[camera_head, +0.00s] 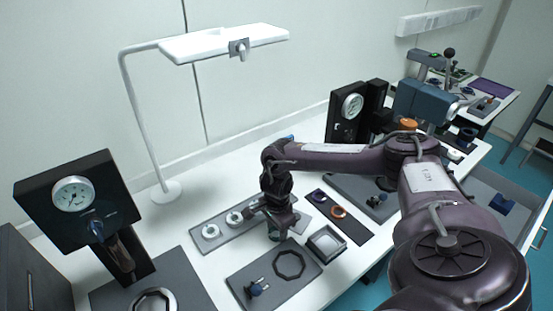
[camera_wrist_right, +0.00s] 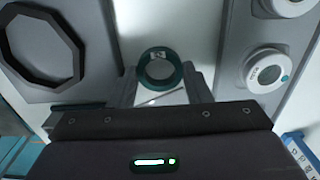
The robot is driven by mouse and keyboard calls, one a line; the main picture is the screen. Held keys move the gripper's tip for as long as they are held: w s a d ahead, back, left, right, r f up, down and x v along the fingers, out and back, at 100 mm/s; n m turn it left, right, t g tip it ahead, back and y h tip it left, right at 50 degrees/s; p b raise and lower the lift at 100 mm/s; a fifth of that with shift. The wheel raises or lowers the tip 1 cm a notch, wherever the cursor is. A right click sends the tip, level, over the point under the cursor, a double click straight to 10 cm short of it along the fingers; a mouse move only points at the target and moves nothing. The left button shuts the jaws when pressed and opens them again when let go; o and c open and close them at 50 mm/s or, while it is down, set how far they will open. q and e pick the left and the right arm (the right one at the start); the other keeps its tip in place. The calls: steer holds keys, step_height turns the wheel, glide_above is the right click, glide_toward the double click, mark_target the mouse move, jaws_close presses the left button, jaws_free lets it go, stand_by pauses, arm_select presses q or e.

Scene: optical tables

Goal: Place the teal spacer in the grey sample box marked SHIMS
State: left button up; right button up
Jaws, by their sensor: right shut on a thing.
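My right gripper (camera_head: 275,235) is low over the white table, between a grey tray of white rings and a dark mat. In the right wrist view its fingers are shut on the teal spacer (camera_wrist_right: 145,77), a ring held at the fingertips. The spacer is not clearly visible in the head view, where the gripper hides it. My left gripper is not in view.
White rings lie on the grey tray (camera_head: 222,241); they also show in the wrist view (camera_wrist_right: 265,72). A black octagonal frame (camera_head: 289,264) lies on the front mat. A gauge stand (camera_head: 75,195) is at left.

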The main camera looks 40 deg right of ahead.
steer(key=shift+r, duration=0.1)
steer(key=shift+w+r, duration=0.1)
steer(key=shift+r, duration=0.5)
step_height(320, 180, up, 5)
steer(key=shift+f+b, duration=0.2)
steer(key=shift+b, duration=0.6)
step_height(320, 180, up, 3)
steer(key=p, duration=0.1)
step_height(320, 180, up, 11)
steer(key=p, duration=0.7)
glide_above(277, 232)
